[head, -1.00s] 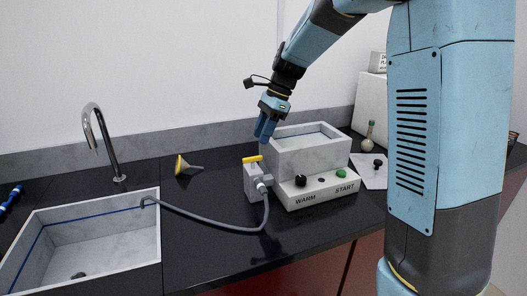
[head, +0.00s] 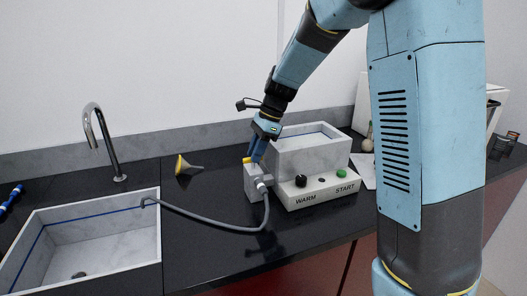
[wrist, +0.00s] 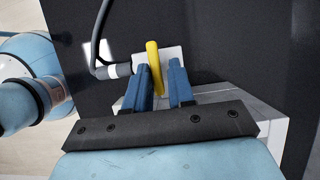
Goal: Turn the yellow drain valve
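The yellow drain valve handle (wrist: 153,60) shows in the wrist view as a bar between the two blue fingers of my gripper (wrist: 161,72). The fingers are apart, with a gap visible on the handle's right side; the left finger is close to it. In the head view my gripper (head: 254,158) points down over the grey valve block (head: 254,182), and only a bit of the yellow handle (head: 247,160) shows beside the fingers. A grey hose (head: 215,227) runs from the block to the sink.
A stone bath (head: 310,158) on a white base with a black WARM knob (head: 301,181) and a green START button (head: 341,173) stands right of the valve. A sink (head: 95,240), a faucet (head: 107,143) and a yellow funnel (head: 186,166) are to the left.

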